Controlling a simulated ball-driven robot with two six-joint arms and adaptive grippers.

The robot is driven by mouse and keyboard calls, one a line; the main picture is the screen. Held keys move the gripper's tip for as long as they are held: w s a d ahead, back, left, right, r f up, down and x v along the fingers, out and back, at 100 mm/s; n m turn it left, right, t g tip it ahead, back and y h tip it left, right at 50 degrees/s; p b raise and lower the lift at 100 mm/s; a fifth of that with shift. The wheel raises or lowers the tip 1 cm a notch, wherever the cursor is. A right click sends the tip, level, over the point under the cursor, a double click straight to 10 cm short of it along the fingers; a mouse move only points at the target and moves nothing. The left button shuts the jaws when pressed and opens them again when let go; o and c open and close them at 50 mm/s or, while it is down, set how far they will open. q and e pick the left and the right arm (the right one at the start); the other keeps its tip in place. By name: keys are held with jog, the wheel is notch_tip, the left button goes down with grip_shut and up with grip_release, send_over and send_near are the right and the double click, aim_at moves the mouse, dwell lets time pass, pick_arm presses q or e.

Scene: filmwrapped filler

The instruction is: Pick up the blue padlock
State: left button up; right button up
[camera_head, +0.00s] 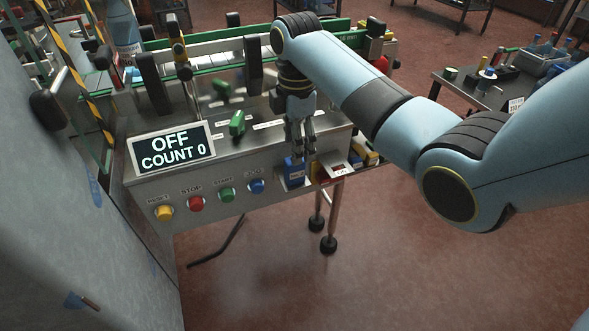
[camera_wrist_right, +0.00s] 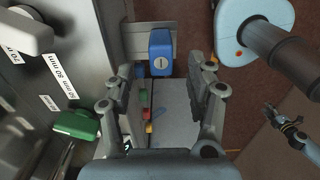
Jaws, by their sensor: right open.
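The blue padlock (camera_head: 295,172) is at the right end of the control panel's front edge, on a small light plate. It also shows in the right wrist view (camera_wrist_right: 160,52), with a keyhole face toward the camera. My right gripper (camera_head: 301,148) points down just above and beside the padlock. In the right wrist view its fingers (camera_wrist_right: 164,78) are spread apart, with the padlock just beyond the tips and nothing held between them. Contact cannot be told. A small jointed part (camera_wrist_right: 290,130) low right in that view looks like my left gripper, too small to read.
The steel console (camera_head: 245,150) carries an "OFF COUNT 0" display (camera_head: 172,149), a green knob (camera_head: 237,123) and several coloured buttons. A red-and-white box (camera_head: 333,170) stands close right of the padlock. A conveyor lies behind. Open floor (camera_head: 380,260) is in front.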

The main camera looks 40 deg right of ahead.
aim_at(295, 176)
jog(key=f, duration=0.5)
jog(key=shift+a+f, duration=0.2)
jog(key=shift+f, duration=0.2)
grip_shut()
